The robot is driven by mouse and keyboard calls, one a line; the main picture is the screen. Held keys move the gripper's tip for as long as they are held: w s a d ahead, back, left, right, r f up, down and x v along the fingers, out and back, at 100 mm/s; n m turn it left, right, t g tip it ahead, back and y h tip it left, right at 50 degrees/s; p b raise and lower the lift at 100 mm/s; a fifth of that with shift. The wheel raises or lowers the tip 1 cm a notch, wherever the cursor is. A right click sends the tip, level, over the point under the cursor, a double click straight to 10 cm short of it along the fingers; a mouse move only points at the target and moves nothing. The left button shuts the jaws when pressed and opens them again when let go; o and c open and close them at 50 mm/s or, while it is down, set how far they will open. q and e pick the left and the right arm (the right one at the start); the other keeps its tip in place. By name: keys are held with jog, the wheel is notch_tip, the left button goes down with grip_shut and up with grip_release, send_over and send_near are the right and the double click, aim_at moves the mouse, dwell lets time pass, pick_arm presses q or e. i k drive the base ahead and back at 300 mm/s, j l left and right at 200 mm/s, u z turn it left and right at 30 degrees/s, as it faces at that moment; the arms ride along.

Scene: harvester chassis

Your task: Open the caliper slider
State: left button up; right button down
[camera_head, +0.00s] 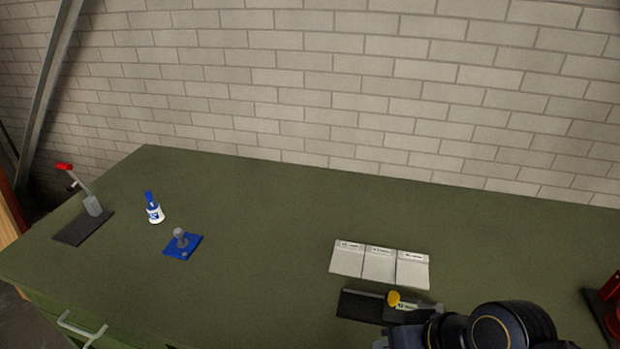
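The caliper (362,306) lies near the front edge of the green workbench, right of the middle. It has a dark base with a grey bar and a yellow round knob (394,299) with a pale labelled piece beside it. My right gripper (384,341) is at the bottom of the picture, just in front of the caliper. Its arm comes in from the lower right and hides part of the caliper's right end. The fingertips are too small and cut off to tell open from shut, or whether they touch the caliper. My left gripper is not in view.
Three white labelled cards (379,264) lie behind the caliper. A blue plate with a grey knob (182,244), a blue-and-white bottle (154,209) and a red-handled lever (92,205) are at left. A red device (608,305) stands at right. The bench centre is clear.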

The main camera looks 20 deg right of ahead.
aim_at(394, 304)
jog(key=k+l+z, duration=0.1)
jog(key=z, duration=0.25)
jog(key=l+z, duration=0.2)
jog(key=z, duration=0.15)
jog(key=k+l+z, duration=0.1)
jog(key=z, duration=0.25)
